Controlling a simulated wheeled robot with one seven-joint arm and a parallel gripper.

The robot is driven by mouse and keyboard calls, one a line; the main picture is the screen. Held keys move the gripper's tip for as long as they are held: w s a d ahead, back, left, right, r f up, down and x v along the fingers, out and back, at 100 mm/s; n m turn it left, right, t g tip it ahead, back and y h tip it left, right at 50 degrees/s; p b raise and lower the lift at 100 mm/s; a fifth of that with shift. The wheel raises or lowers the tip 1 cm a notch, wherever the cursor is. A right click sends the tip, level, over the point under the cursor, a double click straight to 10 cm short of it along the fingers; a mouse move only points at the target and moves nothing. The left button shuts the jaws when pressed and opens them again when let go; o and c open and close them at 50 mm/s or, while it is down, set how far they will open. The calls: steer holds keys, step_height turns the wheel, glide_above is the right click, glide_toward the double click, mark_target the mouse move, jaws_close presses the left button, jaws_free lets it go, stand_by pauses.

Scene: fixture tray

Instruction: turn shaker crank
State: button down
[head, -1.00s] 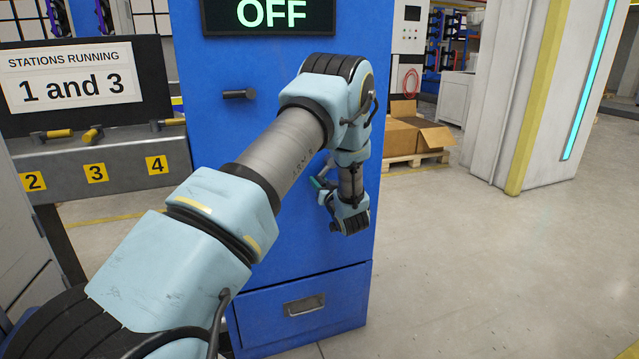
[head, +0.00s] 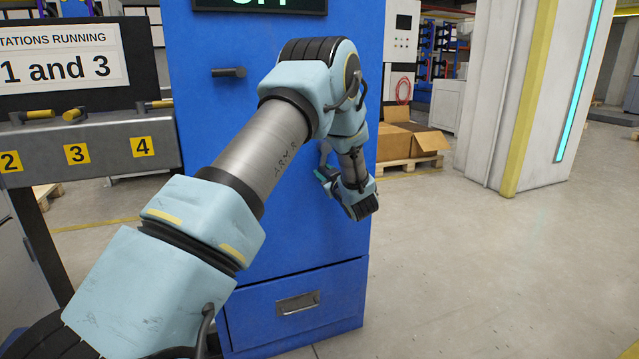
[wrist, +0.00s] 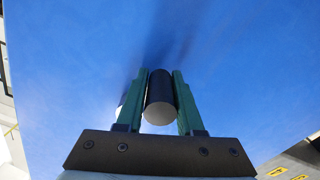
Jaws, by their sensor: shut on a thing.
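In the wrist view, my gripper (wrist: 159,88) has its two green fingers on either side of a black cylindrical handle (wrist: 158,88) with a pale round end. It is shut on this handle, in front of the blue cabinet face (wrist: 75,75). In the head view, my gripper (head: 325,177) is low at the cabinet's right side, partly covered by my wrist. My arm hides the crank's arm and pivot there. A dark peg (head: 229,72) sticks out of the blue cabinet (head: 215,125) at upper left. The display (head: 260,5) above is cut off by the frame.
A grey bench (head: 110,145) with yellow-tipped handles and labels 2, 3 and 4 stands at left. Above it a sign (head: 63,58) reads stations running 1 and 3. A drawer (head: 298,303) is below my gripper. Cardboard boxes (head: 415,140) stand behind. The floor at right is clear.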

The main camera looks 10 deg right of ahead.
steer(key=shift+w+d+n+b, duration=0.15)
steer(key=shift+d+n+b, duration=0.3)
steer(key=shift+n+b, duration=0.6)
steer(key=c, duration=0.6)
jaws_free()
steer(key=shift+d, duration=0.1)
steer(key=s, duration=0.3)
steer(key=s+d, duration=0.1)
steer(key=s, duration=0.7)
steer(key=shift+d, duration=0.2)
steer(key=shift+w, duration=0.1)
